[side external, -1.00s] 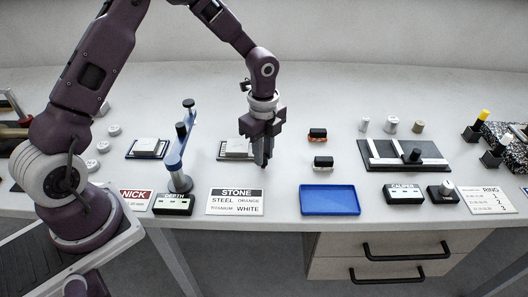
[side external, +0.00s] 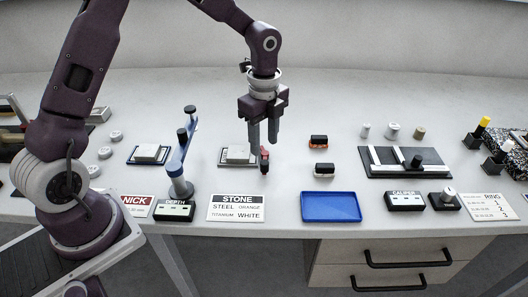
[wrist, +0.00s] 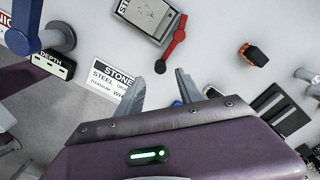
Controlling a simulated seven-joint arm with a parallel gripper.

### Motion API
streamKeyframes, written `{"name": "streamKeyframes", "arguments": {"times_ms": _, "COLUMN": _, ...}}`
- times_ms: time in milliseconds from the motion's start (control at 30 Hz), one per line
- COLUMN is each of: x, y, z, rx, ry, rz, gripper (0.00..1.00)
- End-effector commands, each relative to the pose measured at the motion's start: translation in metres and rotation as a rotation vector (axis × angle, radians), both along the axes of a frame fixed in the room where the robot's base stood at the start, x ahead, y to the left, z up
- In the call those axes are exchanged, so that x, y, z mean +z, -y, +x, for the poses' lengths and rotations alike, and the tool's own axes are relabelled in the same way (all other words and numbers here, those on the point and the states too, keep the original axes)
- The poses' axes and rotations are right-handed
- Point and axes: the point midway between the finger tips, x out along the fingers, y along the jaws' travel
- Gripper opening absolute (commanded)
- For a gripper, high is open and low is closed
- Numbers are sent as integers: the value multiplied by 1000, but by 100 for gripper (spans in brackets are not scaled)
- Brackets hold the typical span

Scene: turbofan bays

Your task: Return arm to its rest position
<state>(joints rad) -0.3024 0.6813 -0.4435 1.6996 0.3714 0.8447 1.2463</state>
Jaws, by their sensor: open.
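My gripper (side external: 263,144) hangs above the middle of the bench with its fingers pointing down, apart and empty. In the wrist view its two fingers (wrist: 161,78) show spread, with nothing between them. A red lever (side external: 264,159) stands below the fingertips in the side view, at the right end of a pale block on a plate (side external: 237,154). In the wrist view the red lever (wrist: 172,46) lies beyond the fingers, angled beside the block (wrist: 147,14). I see no contact between my fingers and the lever.
A blue post stand (side external: 181,160) rises left of the block. A black fixture (side external: 430,157) sits farther right. The back of the bench is clear.

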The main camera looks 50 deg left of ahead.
Motion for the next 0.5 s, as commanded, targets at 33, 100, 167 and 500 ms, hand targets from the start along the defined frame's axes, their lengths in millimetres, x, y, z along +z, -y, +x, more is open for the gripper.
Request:
{"name": "streamKeyframes", "arguments": {"times_ms": 33, "x": 4, "y": 0, "z": 0, "rx": 0, "ry": 1, "rz": 1, "gripper": 43}}
{"name": "streamKeyframes", "arguments": {"times_ms": 100, "x": 6, "y": 0, "z": 0, "rx": -1, "ry": -1, "rz": 1, "gripper": 43}}
{"name": "streamKeyframes", "arguments": {"times_ms": 167, "x": 6, "y": 0, "z": -1, "rx": -1, "ry": -1, "rz": 0, "gripper": 43}}
{"name": "streamKeyframes", "arguments": {"times_ms": 500, "x": 58, "y": -2, "z": -28, "rx": 188, "ry": 72, "rz": 59, "gripper": 43}}
